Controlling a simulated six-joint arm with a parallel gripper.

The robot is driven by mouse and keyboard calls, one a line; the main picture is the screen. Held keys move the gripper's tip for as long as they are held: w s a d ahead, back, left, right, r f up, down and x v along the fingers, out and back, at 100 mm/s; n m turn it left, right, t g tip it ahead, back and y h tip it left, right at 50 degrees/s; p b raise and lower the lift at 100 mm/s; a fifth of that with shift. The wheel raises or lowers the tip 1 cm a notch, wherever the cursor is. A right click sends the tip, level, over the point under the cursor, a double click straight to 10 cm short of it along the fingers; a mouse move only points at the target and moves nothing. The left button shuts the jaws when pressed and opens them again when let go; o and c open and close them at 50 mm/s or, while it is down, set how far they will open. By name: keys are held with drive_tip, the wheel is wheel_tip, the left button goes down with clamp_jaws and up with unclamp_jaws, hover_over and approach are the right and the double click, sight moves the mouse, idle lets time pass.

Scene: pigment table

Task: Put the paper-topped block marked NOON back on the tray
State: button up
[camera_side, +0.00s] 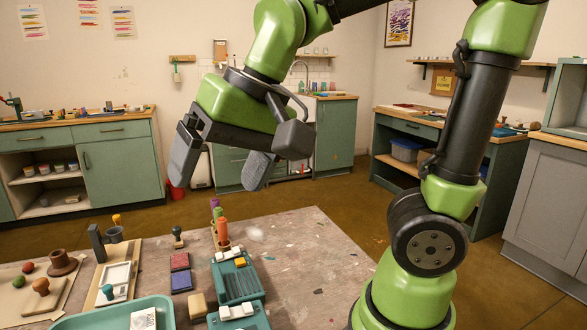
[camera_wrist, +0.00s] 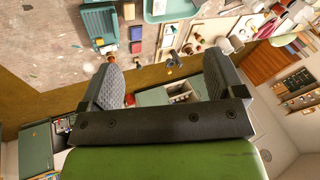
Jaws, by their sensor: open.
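My gripper (camera_side: 218,172) is open and empty, high above the table, with its two grey fingers wide apart. The wrist view also shows it (camera_wrist: 162,64) with nothing between the fingertips. The teal tray (camera_side: 72,322) is at the bottom left of the side view, cut off by the frame edge. A block with a white paper top (camera_side: 143,318) is in or at the tray's right part; its marking is too small to read, so I cannot tell whether it is NOON. The tray also shows at the top of the wrist view (camera_wrist: 178,9).
Red (camera_side: 180,262) and blue (camera_side: 181,282) pads, a tan block (camera_side: 197,306) and a teal rack (camera_side: 238,286) stand right of the tray. Orange and purple upright sticks (camera_side: 222,233) rise behind the rack. The table's right part (camera_side: 310,260) is clear.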

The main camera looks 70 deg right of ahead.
drive_tip(key=s+d+n+t, duration=0.1)
drive_tip(key=s+d+t, duration=0.1)
drive_tip(key=s, duration=0.5)
drive_tip(key=shift+s+d+n, duration=0.3)
drive_tip(key=shift+d, duration=0.2)
idle(0.6)
